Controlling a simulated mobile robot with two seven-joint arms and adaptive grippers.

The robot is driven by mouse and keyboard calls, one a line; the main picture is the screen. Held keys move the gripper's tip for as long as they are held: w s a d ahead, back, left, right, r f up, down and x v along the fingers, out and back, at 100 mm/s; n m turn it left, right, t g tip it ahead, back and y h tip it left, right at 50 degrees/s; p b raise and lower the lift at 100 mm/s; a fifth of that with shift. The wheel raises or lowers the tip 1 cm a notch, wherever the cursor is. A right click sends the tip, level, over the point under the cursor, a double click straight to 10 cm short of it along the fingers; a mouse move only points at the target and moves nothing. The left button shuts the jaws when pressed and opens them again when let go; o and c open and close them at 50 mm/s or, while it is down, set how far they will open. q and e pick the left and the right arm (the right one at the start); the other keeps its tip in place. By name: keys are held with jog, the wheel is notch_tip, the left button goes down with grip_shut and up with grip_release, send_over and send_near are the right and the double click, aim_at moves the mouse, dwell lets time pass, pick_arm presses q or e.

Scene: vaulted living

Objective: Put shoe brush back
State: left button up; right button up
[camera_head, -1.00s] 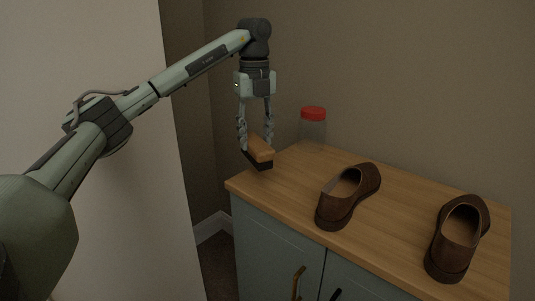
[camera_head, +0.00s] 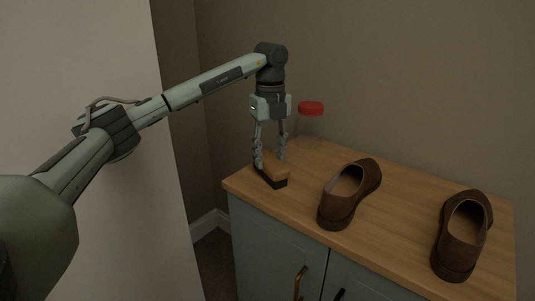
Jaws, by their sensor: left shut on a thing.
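The shoe brush (camera_head: 272,176) has a light wooden back and a dark bristle side facing down. It is at the left end of the wooden cabinet top (camera_head: 395,186), at or just above the surface; I cannot tell if it touches. My left gripper (camera_head: 270,162) points down and is shut on the brush, with a finger on each side of it. My right gripper does not show.
A clear jar with a red lid (camera_head: 311,109) stands behind the brush, near the wall. Two brown shoes, one in the middle (camera_head: 349,194) and one at the right (camera_head: 462,236), stand on the top. Cabinet doors with handles (camera_head: 300,281) are below.

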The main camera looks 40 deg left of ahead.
aim_at(270, 159)
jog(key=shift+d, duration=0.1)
pick_arm(q)
jog(key=o, duration=0.7)
jog(key=shift+f, duration=0.15)
jog(key=o, duration=0.4)
jog(key=shift+r, duration=0.25)
notch_tip(270, 159, up, 2)
jog(key=shift+r, duration=0.1)
notch_tip(270, 159, up, 6)
jog(key=shift+r, duration=1.85)
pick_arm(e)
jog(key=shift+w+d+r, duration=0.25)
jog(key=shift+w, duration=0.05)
